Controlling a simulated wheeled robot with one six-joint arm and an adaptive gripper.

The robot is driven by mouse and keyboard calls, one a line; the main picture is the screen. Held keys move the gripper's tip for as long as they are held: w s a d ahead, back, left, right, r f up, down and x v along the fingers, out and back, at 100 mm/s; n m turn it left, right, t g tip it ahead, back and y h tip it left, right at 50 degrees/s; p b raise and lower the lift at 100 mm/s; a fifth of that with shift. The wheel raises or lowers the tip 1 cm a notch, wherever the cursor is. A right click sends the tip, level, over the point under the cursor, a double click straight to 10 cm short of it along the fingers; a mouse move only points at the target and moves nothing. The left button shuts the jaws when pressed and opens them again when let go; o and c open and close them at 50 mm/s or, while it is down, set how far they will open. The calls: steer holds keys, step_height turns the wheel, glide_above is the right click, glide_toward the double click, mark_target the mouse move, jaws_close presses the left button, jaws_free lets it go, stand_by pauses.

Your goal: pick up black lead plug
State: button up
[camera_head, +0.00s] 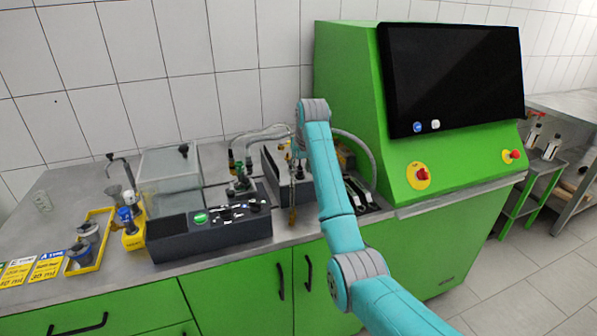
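My arm reaches from the lower right up over the bench, and its forearm covers part of the bench. My gripper is hidden behind the arm, so I cannot see its fingers or whether they hold anything. I cannot make out the black lead plug for certain. Small black parts (361,194) lie on the bench just right of my arm, close to the green cabinet, too small to identify. A dark unit with hoses (275,168) stands just left of my arm.
A dark control box (212,232) with a green button stands at the bench front, beside a clear tank (168,178). A yellow tray (90,240) with containers is at left. A green cabinet with a black screen (452,78) stands at right.

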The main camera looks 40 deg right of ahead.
jaws_close()
